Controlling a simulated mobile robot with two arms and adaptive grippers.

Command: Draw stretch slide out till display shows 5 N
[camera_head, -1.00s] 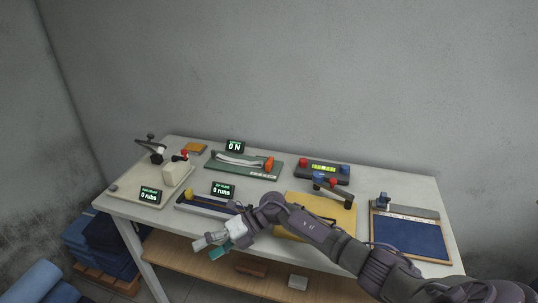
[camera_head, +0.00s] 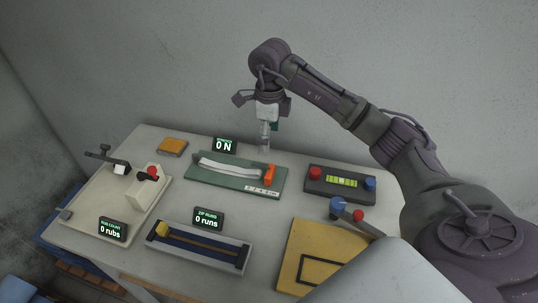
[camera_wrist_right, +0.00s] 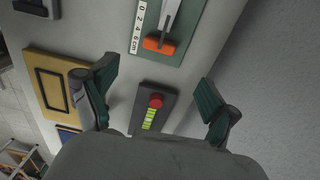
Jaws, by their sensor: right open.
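The stretch rig is a green board (camera_head: 212,181) with a pale strip (camera_head: 230,168) along it and an orange slide (camera_head: 269,175) at its right end. Its display (camera_head: 224,146) reads 0 N. In the right wrist view the orange slide (camera_wrist_right: 160,45) lies beside a white cm scale (camera_wrist_right: 138,27). My right gripper (camera_head: 265,146) points down above the table's back side, behind the orange slide in the picture. In its wrist view the fingers (camera_wrist_right: 157,76) are wide apart with nothing between them. My left gripper is out of view.
A dark box (camera_head: 341,195) with red and blue knobs stands right of the rig. A zip track (camera_head: 205,247) with a 0 runs display is in front. A rub rig (camera_head: 113,190) is at left, a yellow board (camera_head: 310,277) at front right.

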